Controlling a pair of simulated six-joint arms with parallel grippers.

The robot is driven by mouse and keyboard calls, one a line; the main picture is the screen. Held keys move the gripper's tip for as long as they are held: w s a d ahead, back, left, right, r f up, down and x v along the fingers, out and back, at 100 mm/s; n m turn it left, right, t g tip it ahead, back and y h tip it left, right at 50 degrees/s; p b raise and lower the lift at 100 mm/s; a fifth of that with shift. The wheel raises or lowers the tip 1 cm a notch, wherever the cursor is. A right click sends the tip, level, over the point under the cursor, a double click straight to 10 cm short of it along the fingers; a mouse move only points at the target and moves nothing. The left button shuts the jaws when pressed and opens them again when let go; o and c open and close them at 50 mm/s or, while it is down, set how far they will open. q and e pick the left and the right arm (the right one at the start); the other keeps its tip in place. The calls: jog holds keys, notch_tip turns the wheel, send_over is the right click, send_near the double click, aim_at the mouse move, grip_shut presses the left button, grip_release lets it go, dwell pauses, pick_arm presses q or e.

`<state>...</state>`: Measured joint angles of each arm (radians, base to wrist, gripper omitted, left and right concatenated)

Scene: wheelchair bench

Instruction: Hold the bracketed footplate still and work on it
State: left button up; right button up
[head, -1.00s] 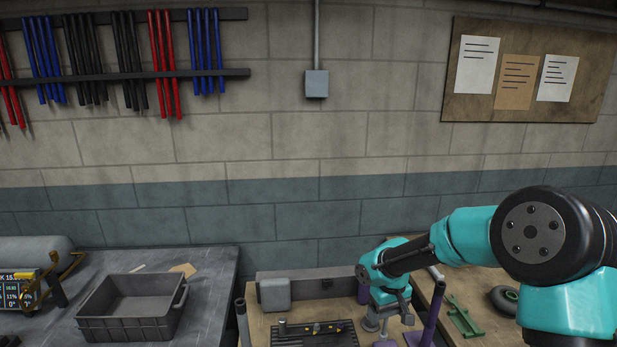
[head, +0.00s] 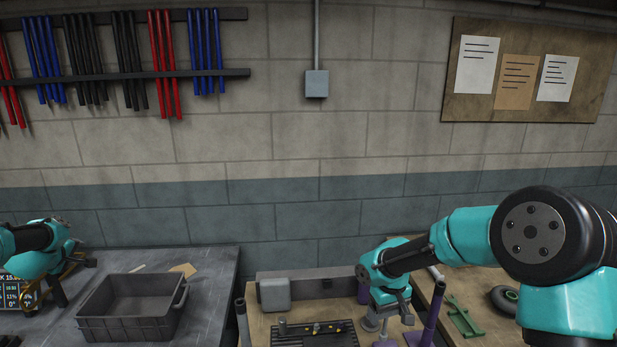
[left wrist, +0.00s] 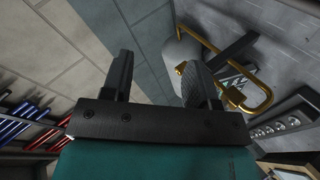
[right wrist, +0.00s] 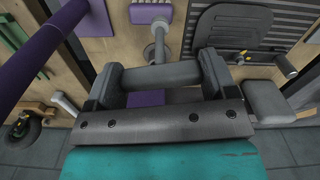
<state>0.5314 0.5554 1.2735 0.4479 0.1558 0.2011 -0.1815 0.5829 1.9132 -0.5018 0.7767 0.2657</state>
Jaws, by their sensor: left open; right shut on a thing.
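A dark rounded plate (right wrist: 232,28), which looks like the footplate, lies on a black ribbed board (right wrist: 282,24) in the right wrist view. The board (head: 335,339) also shows at the bottom of the head view, with small yellow pieces on it. My right gripper (right wrist: 163,78) is shut on a grey bar (right wrist: 160,76), just in front of the plate; the right gripper (head: 400,315) is right of the board in the head view. My left gripper (left wrist: 162,82) is open and empty, far left of the board. I cannot see any bracket clearly.
A grey bin (head: 128,308) stands on the dark left bench. A brass-coloured looped frame (left wrist: 262,92) is near my left gripper. Purple posts (head: 432,315) stand right of the board. A green frame (head: 465,318) and a wheel (head: 503,299) lie farther right.

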pick_arm(q)
jog(key=w+d+f+m+g+h, duration=0.1)
jog(key=w+d+f+m+h, duration=0.15)
jog(key=d, duration=0.35)
jog(key=w+d+f+m+h, duration=0.1)
jog(key=w+d+m, duration=0.15)
jog(key=d, duration=0.45)
jog(key=w+d+f+m+g+h, duration=0.1)
jog(key=d+m, duration=0.2)
jog(key=d, duration=0.3)
jog(key=m+g, duration=0.9)
jog(key=m, duration=1.5)
send_over(282, 319)
jog(key=shift+y, duration=0.45)
notch_tip(282, 319, down, 7)
jog(key=shift+s+r, duration=0.1)
jog(key=shift+f, duration=6)
jog(key=shift+c, duration=0.3)
grip_shut()
